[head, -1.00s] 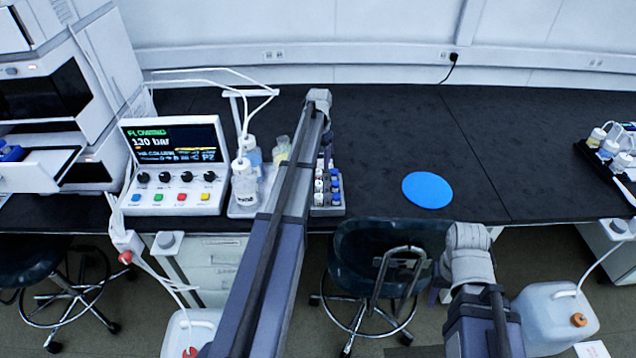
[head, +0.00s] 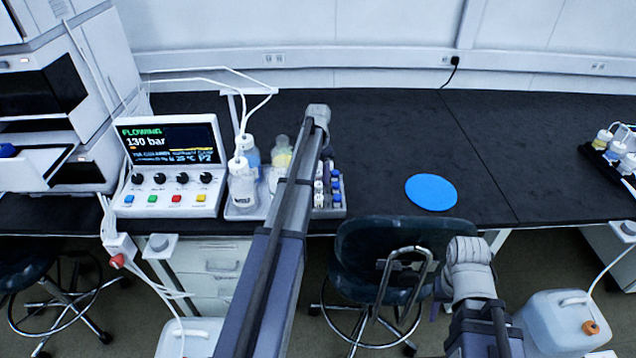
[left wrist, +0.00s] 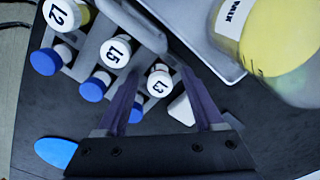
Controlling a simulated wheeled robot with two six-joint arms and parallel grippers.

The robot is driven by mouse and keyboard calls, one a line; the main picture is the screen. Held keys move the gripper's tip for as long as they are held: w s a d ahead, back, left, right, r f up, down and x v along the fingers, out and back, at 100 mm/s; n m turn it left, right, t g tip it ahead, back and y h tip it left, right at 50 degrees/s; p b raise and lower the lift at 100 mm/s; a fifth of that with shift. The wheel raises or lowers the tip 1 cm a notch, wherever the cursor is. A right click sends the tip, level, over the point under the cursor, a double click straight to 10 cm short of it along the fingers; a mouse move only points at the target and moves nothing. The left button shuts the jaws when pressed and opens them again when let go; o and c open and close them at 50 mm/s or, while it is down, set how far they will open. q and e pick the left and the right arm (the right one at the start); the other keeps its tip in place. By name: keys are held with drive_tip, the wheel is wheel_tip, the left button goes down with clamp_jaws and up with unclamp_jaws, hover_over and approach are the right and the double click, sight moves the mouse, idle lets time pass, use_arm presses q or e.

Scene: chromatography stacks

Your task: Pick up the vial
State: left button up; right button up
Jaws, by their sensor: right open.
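Several small vials with white and blue caps stand in a grey rack (head: 330,211) on the dark bench, partly hidden by my left arm. My left gripper (head: 326,152) points down over the rack. In the left wrist view its two fingers (left wrist: 160,85) are spread, with a white-capped vial (left wrist: 160,82) that seems to read 13 between their tips, a gap showing beside the cap.
A tray (head: 240,210) with bottles stands left of the rack; a yellow-filled bottle (left wrist: 275,40) is close in the left wrist view. A control box (head: 168,165) is further left. A blue disc (head: 431,192) lies on clear bench to the right. A stool (head: 385,255) stands in front.

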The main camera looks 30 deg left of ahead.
sight(319, 172)
use_arm(q)
clamp_jaws()
idle(0.3)
drive_tip(key=shift+r, duration=0.1)
wheel_tip(319, 172, up, 10)
drive_tip(key=p, duration=1)
drive_tip(key=shift+d, duration=0.1)
